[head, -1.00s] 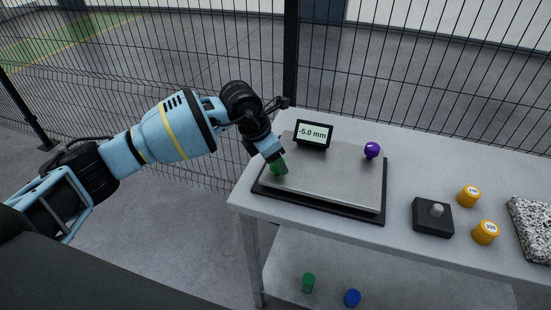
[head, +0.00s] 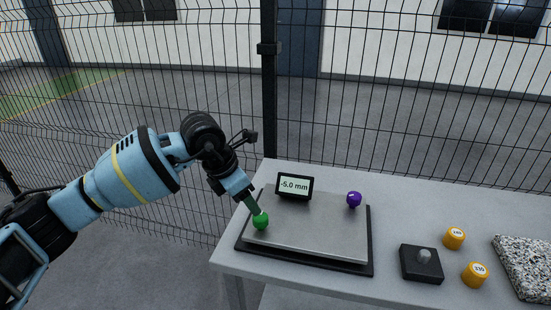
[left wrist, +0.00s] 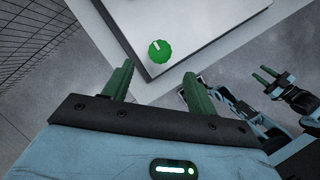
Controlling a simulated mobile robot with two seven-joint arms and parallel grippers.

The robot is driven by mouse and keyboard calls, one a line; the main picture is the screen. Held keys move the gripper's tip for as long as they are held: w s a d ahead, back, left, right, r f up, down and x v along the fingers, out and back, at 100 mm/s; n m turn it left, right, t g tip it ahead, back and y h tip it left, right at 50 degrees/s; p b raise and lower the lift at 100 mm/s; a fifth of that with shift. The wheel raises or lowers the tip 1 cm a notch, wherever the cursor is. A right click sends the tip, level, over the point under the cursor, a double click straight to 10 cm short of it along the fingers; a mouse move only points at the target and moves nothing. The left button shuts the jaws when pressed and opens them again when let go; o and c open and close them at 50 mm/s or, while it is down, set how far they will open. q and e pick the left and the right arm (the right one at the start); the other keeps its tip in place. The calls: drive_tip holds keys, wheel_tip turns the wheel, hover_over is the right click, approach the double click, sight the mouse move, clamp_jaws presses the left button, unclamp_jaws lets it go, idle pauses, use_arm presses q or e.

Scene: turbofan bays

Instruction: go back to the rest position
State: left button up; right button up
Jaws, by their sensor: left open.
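My left gripper (head: 254,206) is open, its green fingers just above the near-left corner of the grey plate. A green round knob-like piece (head: 261,222) stands on that corner; in the left wrist view it (left wrist: 160,51) lies beyond the parted fingertips (left wrist: 159,84), with nothing between them. A purple piece (head: 354,199) stands at the plate's far right. A small display (head: 294,186) behind the plate reads -5.0 mm. What looks like my right gripper (left wrist: 271,76) shows small at the right of the left wrist view; its opening is unclear.
The plate (head: 315,230) sits on a black base on a grey table (head: 420,205). To the right are a black block with a grey knob (head: 421,264), two yellow weights (head: 454,238) and a speckled slab (head: 525,265). A wire fence (head: 400,120) stands behind the table.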

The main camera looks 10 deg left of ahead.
use_arm(q)
drive_tip(key=s+d+f+n+g+h, duration=0.1)
drive_tip(key=s+d+f+n+h, duration=0.15)
drive_tip(key=s+d+h, duration=0.55)
drive_tip(key=s+d+f+n+g+h, duration=0.1)
drive_tip(key=s+d+n+g+h, duration=0.2)
drive_tip(key=d+h, duration=0.5)
drive_tip(key=s+a+f+n+t+y, duration=0.2)
drive_tip(key=a+f+n+t+y, duration=0.5)
drive_tip(key=n, duration=0.8)
drive_tip(key=s+a+f+n+t+y, duration=0.2)
drive_tip(key=a+f+n+t+y, duration=0.3)
drive_tip(key=f+n+t, duration=0.75)
drive_tip(key=s+a+f+n+g+y, duration=0.2)
drive_tip(key=s+a+f+n+g, duration=0.1)
drive_tip(key=s, duration=0.5)
drive_tip(key=s+a+f+n+g+y, duration=0.3)
drive_tip(key=s+f+n+g, duration=0.3)
drive_tip(key=s+f+n, duration=0.1)
drive_tip(key=shift+s+a+f, duration=0.3)
drive_tip(key=shift+s+f, duration=0.25)
drive_tip(key=shift+s, duration=0.1)
